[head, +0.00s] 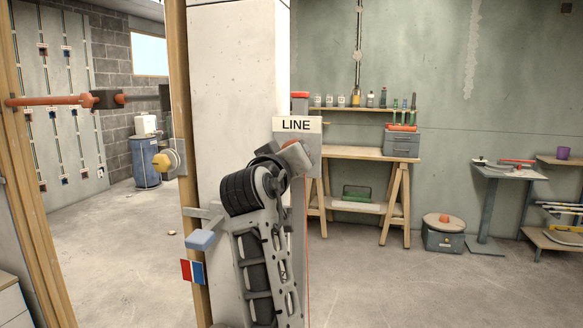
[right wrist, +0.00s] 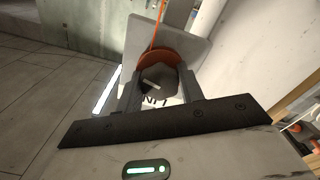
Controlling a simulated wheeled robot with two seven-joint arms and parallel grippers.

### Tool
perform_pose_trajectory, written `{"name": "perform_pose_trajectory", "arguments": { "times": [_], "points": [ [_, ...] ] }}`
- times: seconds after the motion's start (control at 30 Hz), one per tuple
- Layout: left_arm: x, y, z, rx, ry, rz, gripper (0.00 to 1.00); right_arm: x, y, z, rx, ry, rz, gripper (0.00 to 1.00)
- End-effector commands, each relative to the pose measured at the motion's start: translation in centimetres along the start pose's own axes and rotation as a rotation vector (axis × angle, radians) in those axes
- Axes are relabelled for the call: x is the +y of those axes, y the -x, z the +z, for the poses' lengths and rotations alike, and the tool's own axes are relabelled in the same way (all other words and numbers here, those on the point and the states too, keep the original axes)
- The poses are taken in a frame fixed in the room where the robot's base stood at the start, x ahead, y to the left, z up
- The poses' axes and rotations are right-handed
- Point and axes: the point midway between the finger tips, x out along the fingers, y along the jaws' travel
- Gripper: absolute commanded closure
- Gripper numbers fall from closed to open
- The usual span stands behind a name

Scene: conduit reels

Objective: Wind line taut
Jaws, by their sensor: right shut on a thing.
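The white LINE sign (head: 296,124) is on a grey plate at the right side of the pale column. My right arm reaches up in front of it, and its wrist hides most of the reel in the head view. In the right wrist view an orange reel disc (right wrist: 158,56) sits on the plate, with a grey knob (right wrist: 158,80) in front. My right gripper (right wrist: 160,88) is shut on the knob, a finger at each side. The orange line (right wrist: 157,27) runs straight from the disc; it also shows in the head view (head: 307,250). My left gripper is out of view.
A yellow knob (head: 166,161), a blue paddle (head: 201,239) and a red-white-blue flag (head: 192,271) stick out left of the column. An orange rod (head: 48,101) crosses at far left. A workbench (head: 365,153) stands behind; the floor between is clear.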

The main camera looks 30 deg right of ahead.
Motion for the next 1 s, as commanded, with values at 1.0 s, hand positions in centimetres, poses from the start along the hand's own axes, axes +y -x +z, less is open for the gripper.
{"name": "perform_pose_trajectory", "arguments": {
  "times": [1.0],
  "points": [
    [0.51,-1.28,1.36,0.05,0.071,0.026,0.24,-0.34,0.03,0.32,-0.026,-0.865,0.006,0.85]
  ]
}}
